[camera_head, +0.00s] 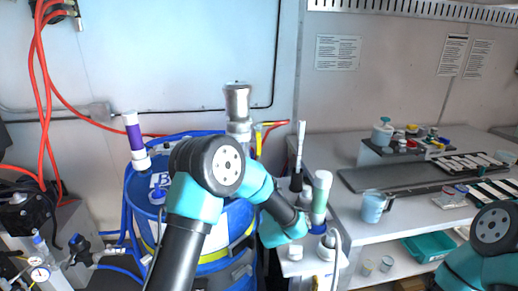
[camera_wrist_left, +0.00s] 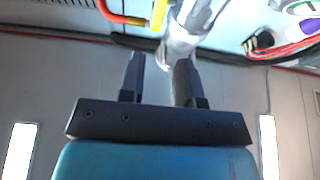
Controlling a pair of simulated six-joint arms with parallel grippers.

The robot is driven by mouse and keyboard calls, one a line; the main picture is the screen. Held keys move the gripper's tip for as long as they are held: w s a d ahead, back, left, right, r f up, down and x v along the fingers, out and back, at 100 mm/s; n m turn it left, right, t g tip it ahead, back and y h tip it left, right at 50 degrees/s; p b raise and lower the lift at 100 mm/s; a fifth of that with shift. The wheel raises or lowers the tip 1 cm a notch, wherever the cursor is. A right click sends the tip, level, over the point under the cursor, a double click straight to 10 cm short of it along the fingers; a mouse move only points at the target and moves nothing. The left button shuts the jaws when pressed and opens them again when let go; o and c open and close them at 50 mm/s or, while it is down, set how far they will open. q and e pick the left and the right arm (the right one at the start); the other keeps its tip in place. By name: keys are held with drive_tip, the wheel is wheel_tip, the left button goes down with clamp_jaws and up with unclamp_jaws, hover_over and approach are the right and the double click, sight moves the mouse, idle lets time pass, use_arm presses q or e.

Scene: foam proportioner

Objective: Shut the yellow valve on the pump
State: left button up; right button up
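The pump (camera_head: 237,103) is a silver metal cylinder standing upright over the blue drum (camera_head: 238,222). A yellow valve part (camera_head: 258,140) shows just right of the pump, beside a red-orange hose. In the left wrist view, the yellow valve handle (camera_wrist_left: 158,14) is at the top edge, partly cut off, against the silver pump body (camera_wrist_left: 178,48). My left gripper (camera_wrist_left: 158,75) is open, its two dark fingers apart below the handle, with nothing clearly between them. In the head view my left arm hides this gripper. My right gripper is out of view; only its arm shows at the lower right.
A purple-labelled tube (camera_head: 133,136) stands at the drum's left. A bench (camera_head: 400,222) at the right holds a jug (camera_head: 373,207) and trays. Red hoses hang at the left.

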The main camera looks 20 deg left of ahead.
sight(259, 149)
use_arm(q)
drive_tip(key=x, duration=1.6)
drive_tip(key=shift+w+a, duration=0.1)
drive_tip(key=shift+a, duration=0.05)
clamp_jaws()
